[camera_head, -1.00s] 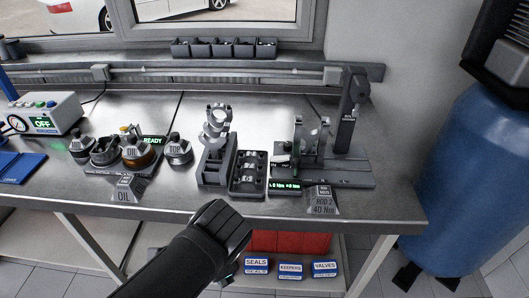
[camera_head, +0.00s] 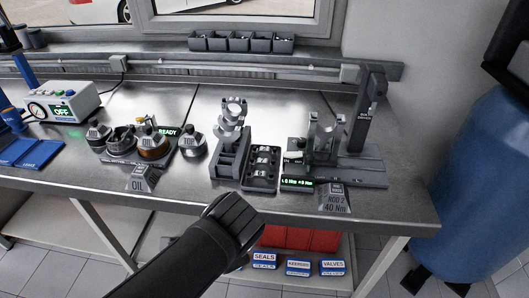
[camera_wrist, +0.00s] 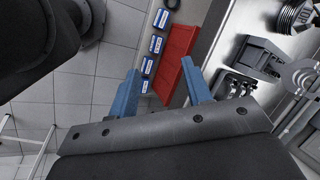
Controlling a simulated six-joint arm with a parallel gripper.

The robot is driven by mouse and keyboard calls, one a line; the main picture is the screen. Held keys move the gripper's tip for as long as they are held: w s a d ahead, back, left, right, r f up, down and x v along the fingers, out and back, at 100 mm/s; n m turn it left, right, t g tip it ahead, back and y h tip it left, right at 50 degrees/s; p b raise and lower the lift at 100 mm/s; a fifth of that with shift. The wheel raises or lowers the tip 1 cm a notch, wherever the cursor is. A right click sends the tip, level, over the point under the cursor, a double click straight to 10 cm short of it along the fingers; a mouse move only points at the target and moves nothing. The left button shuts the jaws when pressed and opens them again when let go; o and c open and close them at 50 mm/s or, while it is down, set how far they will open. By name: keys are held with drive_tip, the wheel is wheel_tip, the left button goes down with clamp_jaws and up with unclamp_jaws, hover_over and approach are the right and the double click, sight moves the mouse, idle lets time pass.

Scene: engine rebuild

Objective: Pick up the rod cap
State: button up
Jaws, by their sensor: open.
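My gripper (camera_head: 240,218) hangs in front of the bench's front edge in the head view, lower than the worktop parts. In the wrist view my gripper (camera_wrist: 160,68) has its two blue fingers well apart with nothing between them. A dark stand (camera_head: 230,155) holds upright silver ring-shaped parts (camera_head: 233,108). Right of it a black tray (camera_head: 249,184) holds several small silver pieces (camera_head: 263,160). A fixture (camera_head: 360,172) farther right holds a silver forked part (camera_head: 325,128). I cannot tell for sure which of these silver parts is the rod cap.
A "ROD 2 40 Nm" sign (camera_head: 337,200) and a small display (camera_head: 297,183) stand near the fixture. A red box (camera_head: 300,238) and labelled boxes (camera_head: 298,267) sit below the bench. A blue barrel (camera_head: 460,170) is at right.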

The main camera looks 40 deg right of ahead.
drive_tip(key=shift+d, duration=0.1)
drive_tip(key=w+d+r+m+g, duration=0.2)
drive_tip(key=w+d+r, duration=0.3)
drive_tip(key=w+d, duration=0.5)
drive_tip(key=w+d+r+m+g, duration=0.25)
drive_tip(key=w+d+r, duration=0.25)
drive_tip(key=w+d, duration=0.5)
drive_tip(key=m+g, duration=0.2)
drive_tip(key=m, duration=0.1)
hover_over(264, 148)
drive_tip(key=a, duration=0.2)
drive_tip(key=shift+h, duration=0.4)
drive_tip(key=f, duration=1.2)
drive_tip(key=shift+w+d+f, duration=0.2)
drive_tip(key=shift+w+f, duration=0.05)
drive_tip(key=shift+s+d+f, duration=0.1)
drive_tip(key=shift+d+f, duration=0.15)
drive_tip(key=shift+f, duration=0.6)
drive_tip(key=shift+s+d+f, duration=0.1)
drive_tip(key=shift+d+f, duration=0.2)
drive_tip(key=shift+f, duration=0.5)
drive_tip(key=shift+s+d+f, duration=0.1)
drive_tip(key=shift+d+f, duration=0.15)
drive_tip(key=shift+f, duration=0.6)
clamp_jaws()
drive_tip(key=shift+r, duration=0.1)
